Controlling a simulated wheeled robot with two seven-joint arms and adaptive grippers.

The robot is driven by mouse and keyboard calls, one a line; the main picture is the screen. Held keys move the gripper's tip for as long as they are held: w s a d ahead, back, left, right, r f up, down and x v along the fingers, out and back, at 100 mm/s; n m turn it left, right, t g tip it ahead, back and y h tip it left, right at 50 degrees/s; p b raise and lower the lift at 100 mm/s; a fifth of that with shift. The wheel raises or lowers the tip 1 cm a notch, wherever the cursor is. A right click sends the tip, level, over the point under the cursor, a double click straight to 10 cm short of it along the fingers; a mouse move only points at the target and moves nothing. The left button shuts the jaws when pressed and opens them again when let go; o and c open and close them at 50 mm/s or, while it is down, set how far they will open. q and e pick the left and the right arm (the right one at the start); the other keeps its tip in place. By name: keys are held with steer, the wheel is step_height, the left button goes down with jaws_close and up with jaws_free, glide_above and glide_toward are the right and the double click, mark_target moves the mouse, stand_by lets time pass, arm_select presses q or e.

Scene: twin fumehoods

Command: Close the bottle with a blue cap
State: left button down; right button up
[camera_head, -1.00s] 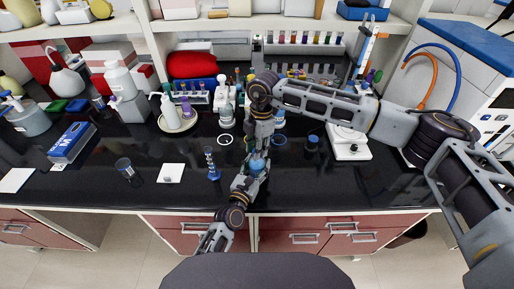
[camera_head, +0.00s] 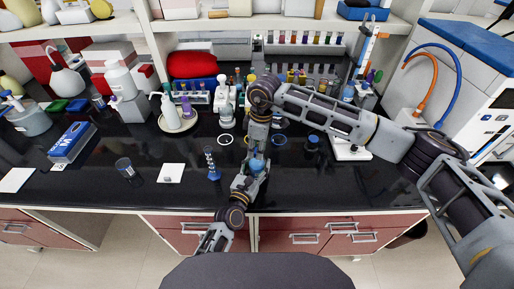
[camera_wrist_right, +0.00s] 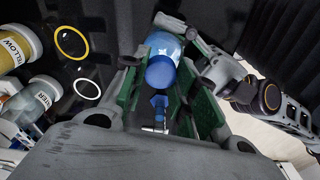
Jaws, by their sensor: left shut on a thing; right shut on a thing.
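A blue bottle (camera_head: 257,165) stands above the front of the black bench, and my left gripper (camera_head: 252,178) is shut on it from below. My right gripper (camera_head: 257,150) is directly above it, pointing down. In the right wrist view, the green-padded fingers of my right gripper (camera_wrist_right: 164,98) close around a blue cap (camera_wrist_right: 159,74). The translucent light-blue bottle body (camera_wrist_right: 166,45) shows right beside the cap, in line with it. The cap and bottle look in contact, but I cannot tell how tightly the cap sits.
White (camera_head: 227,139) and blue (camera_head: 279,140) rings lie on the bench behind the grippers. A blue graduated cylinder (camera_head: 212,165) stands close left. A dark blue-topped container (camera_head: 312,143) and a white device (camera_head: 351,150) are right. The front right bench is clear.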

steer(key=shift+m, duration=0.6)
steer(key=o, duration=0.6)
steer(key=shift+r, duration=2.25)
